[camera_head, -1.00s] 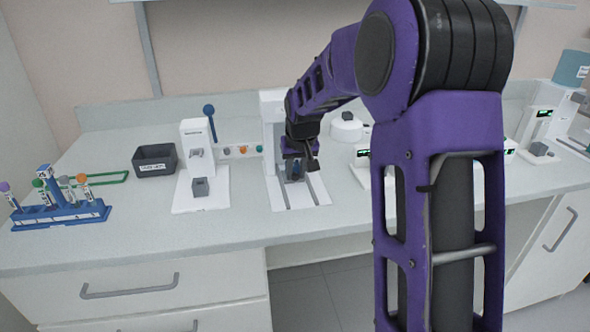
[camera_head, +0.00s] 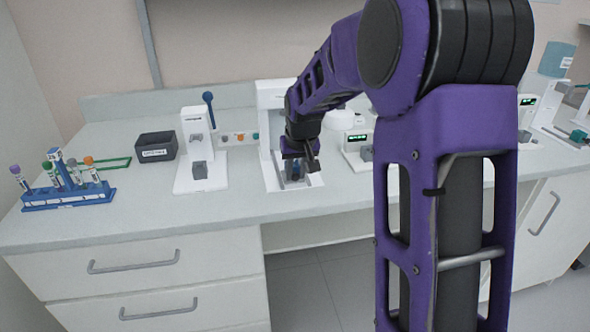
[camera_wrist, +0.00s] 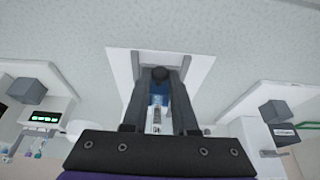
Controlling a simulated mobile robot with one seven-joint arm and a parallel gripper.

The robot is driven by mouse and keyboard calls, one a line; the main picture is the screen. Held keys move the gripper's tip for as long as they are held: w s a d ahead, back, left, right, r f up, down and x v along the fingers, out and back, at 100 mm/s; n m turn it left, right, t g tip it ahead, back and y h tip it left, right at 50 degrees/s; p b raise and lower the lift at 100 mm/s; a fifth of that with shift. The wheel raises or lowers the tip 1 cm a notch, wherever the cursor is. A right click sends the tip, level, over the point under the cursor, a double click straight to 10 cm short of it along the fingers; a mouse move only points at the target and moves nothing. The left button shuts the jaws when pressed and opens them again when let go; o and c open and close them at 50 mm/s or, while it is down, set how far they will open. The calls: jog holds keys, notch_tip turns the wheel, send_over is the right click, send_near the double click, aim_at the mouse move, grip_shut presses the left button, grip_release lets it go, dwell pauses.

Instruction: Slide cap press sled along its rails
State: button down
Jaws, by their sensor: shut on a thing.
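The cap press (camera_head: 268,120) is a white upright machine on a white base with dark rails (camera_head: 312,181), near the front middle of the bench. My gripper (camera_head: 294,172) reaches down in front of it, over the rails. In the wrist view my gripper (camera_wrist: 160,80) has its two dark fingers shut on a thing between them. A dark round top and a blue body, seemingly the sled with a tube (camera_wrist: 159,99), show between the fingers. My gripper and arm hide most of the sled in the head view.
Left of the press stand another white device (camera_head: 198,150), a dark grey bin (camera_head: 156,146) and a blue tube rack (camera_head: 68,194) with several capped tubes. A white device with a green display (camera_head: 357,150) stands to the right. Bare bench lies in front.

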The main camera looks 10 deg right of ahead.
jog(key=shift+s, duration=0.45)
jog(key=shift+f, duration=0.1)
jog(key=c, duration=0.7)
grip_release()
jog(key=shift+r, duration=0.2)
jog(key=p+v, duration=0.2)
jog(key=v, duration=1.5)
jog(key=shift+s+p, duration=0.2)
jog(key=shift+p, duration=0.15)
jog(key=shift+r, duration=0.1)
